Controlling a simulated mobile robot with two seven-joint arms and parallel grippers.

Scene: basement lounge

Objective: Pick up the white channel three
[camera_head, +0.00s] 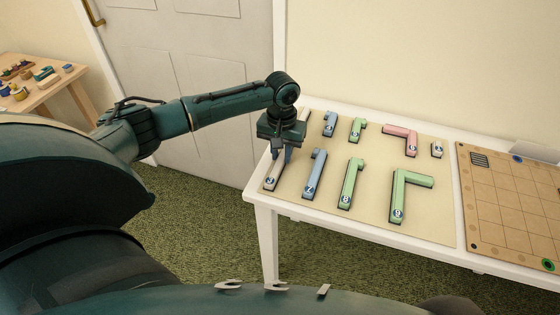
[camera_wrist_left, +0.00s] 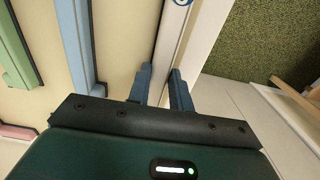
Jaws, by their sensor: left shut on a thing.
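A long white channel (camera_head: 272,174) with a round blue number badge lies at the left end of the table's beige mat; I cannot read the number clearly. My left gripper (camera_head: 282,156) points down over it and is shut on it, with the channel between the two blue fingers (camera_wrist_left: 160,87). The white channel (camera_wrist_left: 173,42) runs up from between the fingers in the left wrist view. It still appears to be at mat level. The gripper hides part of it. My right gripper is in neither view.
A blue channel (camera_head: 315,174) lies just right of the held one, then green channels (camera_head: 351,184) and (camera_head: 398,196). A pink one (camera_head: 402,136) and smaller pieces lie behind. A brown grid board (camera_head: 500,220) is at right. The table's left edge (camera_head: 254,180) is close to the gripper.

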